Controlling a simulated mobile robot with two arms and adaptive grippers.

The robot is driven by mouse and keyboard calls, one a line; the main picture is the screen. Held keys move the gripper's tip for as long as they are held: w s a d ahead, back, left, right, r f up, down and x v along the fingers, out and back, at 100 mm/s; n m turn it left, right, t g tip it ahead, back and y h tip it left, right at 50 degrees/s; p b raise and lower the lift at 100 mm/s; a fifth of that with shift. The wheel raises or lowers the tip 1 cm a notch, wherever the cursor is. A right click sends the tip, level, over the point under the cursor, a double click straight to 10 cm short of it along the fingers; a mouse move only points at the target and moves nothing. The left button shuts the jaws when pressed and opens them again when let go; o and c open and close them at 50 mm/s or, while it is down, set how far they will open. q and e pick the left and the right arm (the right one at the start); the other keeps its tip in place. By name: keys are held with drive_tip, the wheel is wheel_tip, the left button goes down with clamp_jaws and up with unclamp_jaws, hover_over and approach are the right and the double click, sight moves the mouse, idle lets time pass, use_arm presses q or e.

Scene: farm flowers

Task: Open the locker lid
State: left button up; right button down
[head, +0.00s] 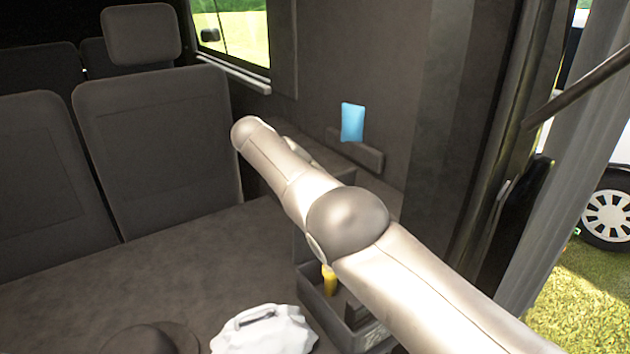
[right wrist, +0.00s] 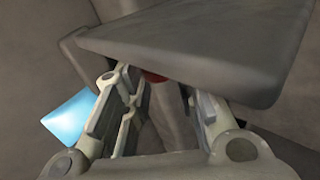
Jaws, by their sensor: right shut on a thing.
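A dark grey slab, which looks like the locker lid (right wrist: 200,45), fills the upper part of the right wrist view. In the head view, what seems to be the same lid (head: 358,154) stands out from the side wall, partly behind my right arm. My right gripper (right wrist: 158,88) is shut at the lid's near edge, with its fingers reaching under and behind the slab. The exact contact is hidden. A small red part (right wrist: 154,77) shows between the fingers. In the head view my right gripper is hidden behind my arm. My left gripper is not in view.
A light blue object (head: 352,122) is by the side wall above the lid; it also shows in the right wrist view (right wrist: 70,118). An open bin (head: 318,300) holds a yellow item (head: 329,280). A white object (head: 263,332) lies on the floor. Grey seats (head: 155,150) stand left.

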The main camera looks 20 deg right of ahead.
drive_tip(key=c, duration=1.4)
unclamp_jaws()
drive_tip(key=shift+s+f, duration=0.1)
drive_tip(key=shift+f, duration=0.1)
drive_tip(key=shift+o, duration=0.8)
drive_tip(key=shift+r, duration=0.1)
drive_tip(key=shift+a+r, duration=0.1)
drive_tip(key=v, duration=1.1)
drive_tip(key=shift+a+r, duration=0.25)
drive_tip(key=shift+a, duration=0.05)
